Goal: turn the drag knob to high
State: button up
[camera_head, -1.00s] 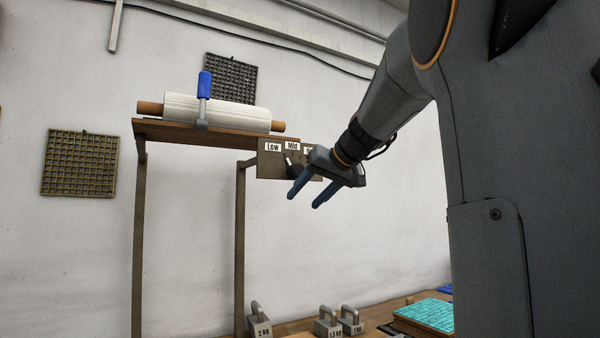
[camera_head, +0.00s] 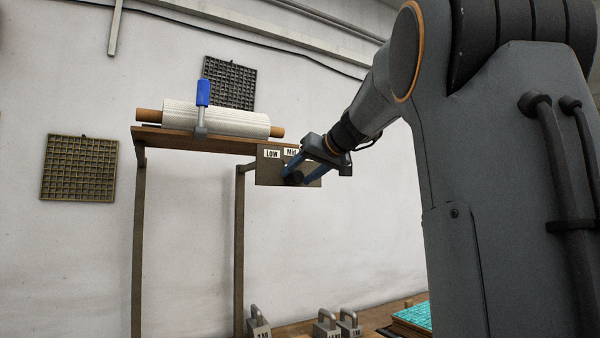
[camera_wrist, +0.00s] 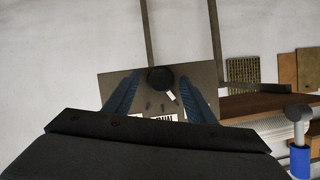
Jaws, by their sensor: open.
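The drag knob (camera_head: 294,179) is a dark round knob on a brown panel (camera_head: 268,177) with white "Low" (camera_head: 271,154) and "Mid" (camera_head: 290,151) labels. A third label is hidden behind my gripper. In the wrist view the black knob (camera_wrist: 160,79) has a white pointer (camera_wrist: 171,96) slanting down and right, a little aside from the partly seen label (camera_wrist: 160,117) below. My gripper (camera_head: 297,177) is open with its blue fingers at the knob. In the wrist view its fingers (camera_wrist: 160,77) stand on either side of the knob, with gaps showing.
Metal weights (camera_head: 325,325) and a teal tile sheet (camera_head: 414,316) sit below. The wall left of the panel is clear beneath the shelf.

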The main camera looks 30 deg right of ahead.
jog(key=c, duration=1)
jog(key=shift+c, duration=0.2)
jog(key=shift+d+f+m+y+b, duration=0.1)
jog(key=shift+m+y+b, duration=0.2)
jog(key=shift+b, duration=0.05)
jog(key=m+y+b, duration=0.2)
jog(key=m+b, duration=0.1)
jog(key=shift+d+f+t, duration=0.15)
jog(key=shift+d+t, duration=0.05)
jog(key=shift+t, duration=0.1)
jog(key=m+b, duration=0.1)
jog(key=m+y+b, duration=0.1)
jog(key=shift+d+f+m+t+y, duration=0.1)
jog(key=shift+f+m+t+y, duration=0.05)
jog(key=shift+m+t+y, duration=0.2)
jog(key=shift+m+t+y+b, duration=0.35)
jog(key=shift+m+b, duration=0.5)
jog(key=shift+m, duration=0.4)
jog(key=o, duration=1)
